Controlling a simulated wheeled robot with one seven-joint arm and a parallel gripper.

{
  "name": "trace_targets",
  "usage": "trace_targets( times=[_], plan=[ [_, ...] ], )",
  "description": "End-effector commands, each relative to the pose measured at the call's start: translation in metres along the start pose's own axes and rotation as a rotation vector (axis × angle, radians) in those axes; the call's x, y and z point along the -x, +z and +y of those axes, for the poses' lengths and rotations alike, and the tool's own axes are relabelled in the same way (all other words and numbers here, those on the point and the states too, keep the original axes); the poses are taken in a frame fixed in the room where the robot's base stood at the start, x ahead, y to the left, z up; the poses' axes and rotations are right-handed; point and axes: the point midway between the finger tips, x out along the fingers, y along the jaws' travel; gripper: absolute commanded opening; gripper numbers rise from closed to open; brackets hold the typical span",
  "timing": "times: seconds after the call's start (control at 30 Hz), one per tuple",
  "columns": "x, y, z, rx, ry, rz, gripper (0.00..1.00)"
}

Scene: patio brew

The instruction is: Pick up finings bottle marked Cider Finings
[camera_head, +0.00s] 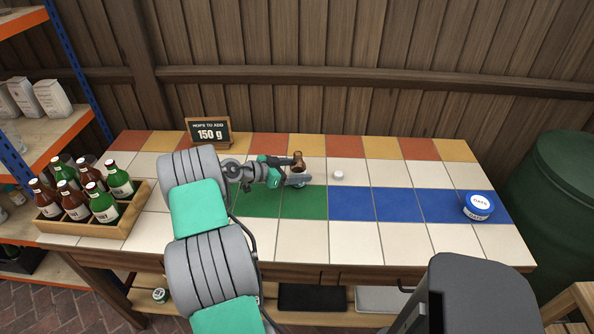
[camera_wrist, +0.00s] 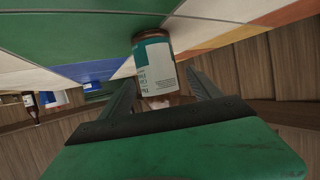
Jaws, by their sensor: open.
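A small brown bottle with a white and teal label (camera_wrist: 155,60) stands on the tiled table in the wrist view. Its label text is too small and turned to read surely. In the head view its brown top (camera_head: 298,158) shows just behind my gripper (camera_head: 298,179). In the wrist view my gripper (camera_wrist: 160,80) is open, with one finger to each side of the bottle. I cannot tell whether either finger touches it.
A small white object (camera_head: 339,175) lies right of my gripper. A blue oats tin (camera_head: 478,207) stands at the right. A wooden crate (camera_head: 97,231) of several bottles is at the left. A sign (camera_head: 209,132) reading 150 g stands behind. The blue tiles are mostly clear.

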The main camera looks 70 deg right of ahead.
Motion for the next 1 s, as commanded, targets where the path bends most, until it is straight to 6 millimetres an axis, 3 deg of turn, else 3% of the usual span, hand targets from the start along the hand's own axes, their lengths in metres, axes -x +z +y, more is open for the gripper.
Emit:
trace_targets(
  times=[0.27,1.0],
  plan=[
    [-0.0091,0.0007,-0.0008,0.001,-0.002,-0.001,0.73],
    [-0.0086,0.0008,-0.0007,0.002,-0.002,-0.002,0.13]
  ],
)
